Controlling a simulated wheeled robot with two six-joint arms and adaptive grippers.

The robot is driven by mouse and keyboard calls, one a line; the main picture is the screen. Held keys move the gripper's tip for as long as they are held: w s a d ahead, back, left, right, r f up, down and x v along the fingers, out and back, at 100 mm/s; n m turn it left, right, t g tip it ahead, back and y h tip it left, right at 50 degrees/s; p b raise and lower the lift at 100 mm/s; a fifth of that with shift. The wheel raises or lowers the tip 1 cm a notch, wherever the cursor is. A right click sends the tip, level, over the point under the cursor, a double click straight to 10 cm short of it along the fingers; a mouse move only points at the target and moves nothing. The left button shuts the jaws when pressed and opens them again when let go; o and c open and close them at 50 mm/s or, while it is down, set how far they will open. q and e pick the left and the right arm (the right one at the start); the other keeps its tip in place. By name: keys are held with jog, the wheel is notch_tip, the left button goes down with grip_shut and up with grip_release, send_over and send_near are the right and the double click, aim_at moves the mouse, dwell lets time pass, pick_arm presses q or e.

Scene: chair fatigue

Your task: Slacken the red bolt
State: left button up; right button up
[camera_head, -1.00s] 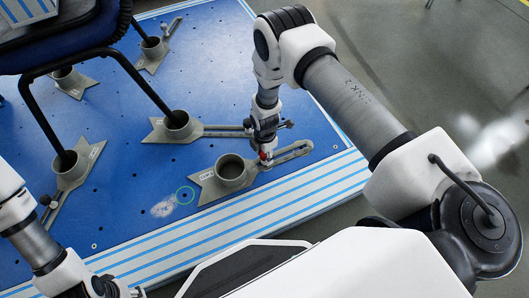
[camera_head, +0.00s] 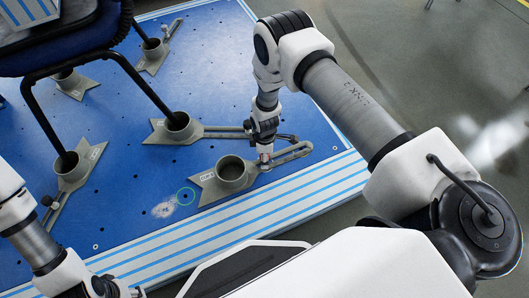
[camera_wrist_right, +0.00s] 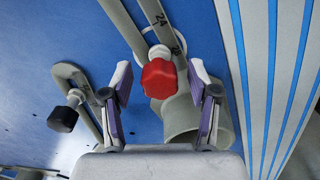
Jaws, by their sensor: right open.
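The red bolt (camera_wrist_right: 159,78) has a lobed red knob and stands on the slotted arm of the nearest grey clamp (camera_head: 231,172). In the right wrist view it lies between the two spread fingers of my right gripper (camera_wrist_right: 158,74), with a gap on either side. In the head view my right gripper (camera_head: 264,150) points down at the clamp's slot and mostly hides the bolt. My left arm shows at the lower left; its gripper end (camera_head: 128,291) is cut off by the bottom edge, so its jaws cannot be made out.
A black-knobbed bolt (camera_wrist_right: 62,118) sits on the neighbouring slotted arm, left of my right fingers. The blue perforated platform (camera_head: 120,215) carries several grey clamps, some around black chair legs (camera_head: 150,85).

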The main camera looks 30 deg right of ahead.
jog(key=shift+m, duration=0.5)
jog(key=m, duration=0.3)
jog(key=shift+m, duration=0.4)
